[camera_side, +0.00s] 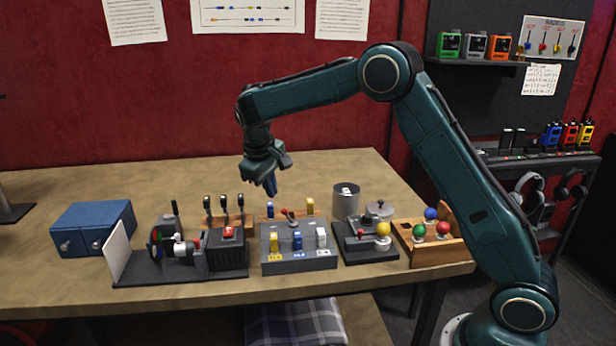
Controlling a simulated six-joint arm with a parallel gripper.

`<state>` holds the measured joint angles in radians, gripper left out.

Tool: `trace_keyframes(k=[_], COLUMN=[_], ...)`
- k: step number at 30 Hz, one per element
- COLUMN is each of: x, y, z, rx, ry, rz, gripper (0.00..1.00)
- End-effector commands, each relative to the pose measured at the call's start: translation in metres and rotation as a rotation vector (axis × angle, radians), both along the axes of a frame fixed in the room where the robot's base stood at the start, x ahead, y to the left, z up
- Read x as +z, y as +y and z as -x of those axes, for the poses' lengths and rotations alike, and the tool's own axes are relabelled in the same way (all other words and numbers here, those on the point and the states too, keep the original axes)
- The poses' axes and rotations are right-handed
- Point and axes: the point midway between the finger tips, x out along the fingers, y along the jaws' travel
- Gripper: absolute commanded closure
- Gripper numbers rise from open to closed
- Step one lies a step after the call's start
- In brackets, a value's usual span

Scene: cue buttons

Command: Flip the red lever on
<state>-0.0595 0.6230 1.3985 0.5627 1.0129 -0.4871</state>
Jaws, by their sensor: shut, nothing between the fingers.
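My gripper (271,187) is shut and empty, pointing down above the back of the table's middle. A second small red piece (361,233) shows on the dark box to the right, and a red button (228,231) sits on the black block to the left. Which of the red parts is the task's lever I cannot tell for certain.
The control box carries yellow, blue and white switches. Several black levers (224,205) stand behind the black block. A blue box (92,228) is at left, a grey canister (346,200) behind, and a wooden tray (424,254) with coloured balls at right. The table's back left is clear.

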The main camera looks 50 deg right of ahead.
Motion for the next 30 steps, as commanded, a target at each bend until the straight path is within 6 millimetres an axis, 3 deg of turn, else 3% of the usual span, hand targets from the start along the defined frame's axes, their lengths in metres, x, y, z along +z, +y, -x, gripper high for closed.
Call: trace_keyframes(k=[6, 13, 30], x=[-0.031, -0.051, -0.057], y=[-0.009, -0.015, -0.017], z=[-0.001, -0.002, -0.003], rx=[-0.001, -0.001, -0.001], ry=[0.004, 0.002, -0.001], rz=[-0.001, -0.001, -0.002], gripper=[1.00, 1.00, 1.00])
